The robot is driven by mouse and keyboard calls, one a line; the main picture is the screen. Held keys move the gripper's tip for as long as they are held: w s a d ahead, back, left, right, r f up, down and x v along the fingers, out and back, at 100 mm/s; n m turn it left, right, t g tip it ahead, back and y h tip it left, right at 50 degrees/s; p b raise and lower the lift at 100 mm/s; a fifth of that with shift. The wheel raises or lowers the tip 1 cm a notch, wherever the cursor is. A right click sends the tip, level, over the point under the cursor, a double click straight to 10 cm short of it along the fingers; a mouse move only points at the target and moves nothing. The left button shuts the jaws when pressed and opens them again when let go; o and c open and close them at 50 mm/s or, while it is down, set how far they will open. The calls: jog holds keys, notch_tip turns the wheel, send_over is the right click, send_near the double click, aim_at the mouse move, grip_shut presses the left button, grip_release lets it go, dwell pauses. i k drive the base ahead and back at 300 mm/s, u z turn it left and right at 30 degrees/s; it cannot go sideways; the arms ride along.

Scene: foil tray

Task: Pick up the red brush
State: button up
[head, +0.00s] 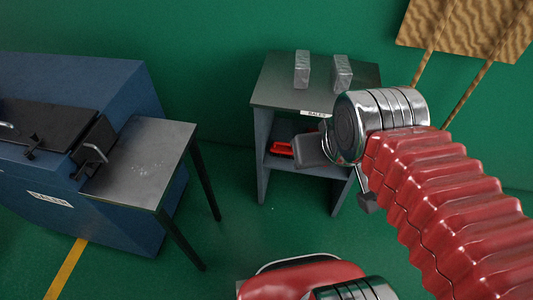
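A small red object (281,148) with dark parts lies on the inner shelf of the grey side stand, in the head view. It is probably the red brush, but it is too small and partly covered to tell its full shape. My gripper (336,172) is at the end of the red bellows arm, in front of the stand's right side. A grey block of it is just right of the red object in the picture, and a dark part hangs lower right. Whether they touch, and how far apart the fingers are, cannot be told.
The stand (275,92) carries two silver foil-like blocks (302,70) (342,73) and a label on its front edge. A blue machine (100,85) with a grey side table (150,160) stands at left. Green floor is open between them. A wooden board leans at top right.

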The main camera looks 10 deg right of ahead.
aim_at(281, 148)
jog(key=u, duration=0.85)
jog(key=i, duration=1)
jog(key=u, duration=0.1)
